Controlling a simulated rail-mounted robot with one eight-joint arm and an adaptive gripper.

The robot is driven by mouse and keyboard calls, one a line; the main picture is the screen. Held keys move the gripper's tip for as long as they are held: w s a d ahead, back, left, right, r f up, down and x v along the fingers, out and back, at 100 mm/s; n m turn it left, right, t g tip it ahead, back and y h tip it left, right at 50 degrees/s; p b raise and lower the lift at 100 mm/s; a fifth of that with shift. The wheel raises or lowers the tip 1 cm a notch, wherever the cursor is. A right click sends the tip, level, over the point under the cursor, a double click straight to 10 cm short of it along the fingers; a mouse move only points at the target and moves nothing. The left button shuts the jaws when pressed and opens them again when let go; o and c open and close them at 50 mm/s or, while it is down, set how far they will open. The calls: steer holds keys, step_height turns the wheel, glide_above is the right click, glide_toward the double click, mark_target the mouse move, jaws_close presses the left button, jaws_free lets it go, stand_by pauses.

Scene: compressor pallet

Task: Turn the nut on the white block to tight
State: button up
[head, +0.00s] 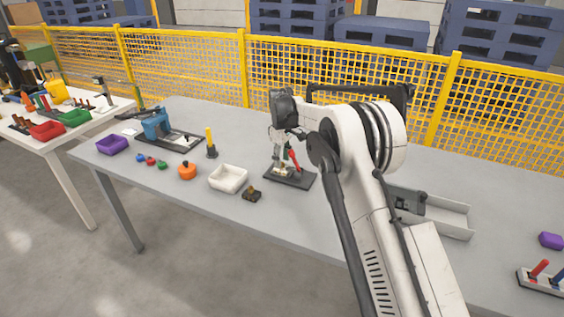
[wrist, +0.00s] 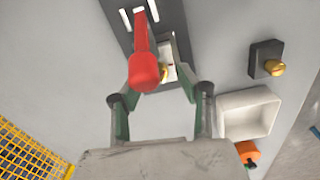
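The white block (wrist: 171,50) stands on a dark base plate (head: 300,182), partly covered by a red handle (wrist: 143,60). A small brass-coloured nut (wrist: 164,72) shows at the block, partly behind the red handle. My gripper (wrist: 158,82) has its two green-padded fingers spread apart, one on each side of the nut and red handle. I see a gap between the fingers, and cannot tell whether either touches anything. In the head view my gripper (head: 284,150) hangs over the plate, next to the red handle (head: 295,160); the nut is too small to make out there.
A white tray (head: 228,179) and a dark block with a brass fitting (head: 251,195) lie left of the plate. An orange part (head: 187,171), a yellow-handled tool (head: 210,143) and a blue vise (head: 156,124) stand further left. A grey tray (head: 446,216) is right of my arm.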

step_height(320, 180, up, 11)
steer(key=shift+s, duration=0.15)
steer(key=shift+a, duration=0.1)
stand_by(0.3)
step_height(320, 180, down, 12)
steer(key=n+p, duration=0.1)
steer(key=n, duration=0.2)
steer(key=shift+f+n, duration=0.1)
steer(key=shift+n, duration=0.2)
stand_by(0.4)
jaws_close()
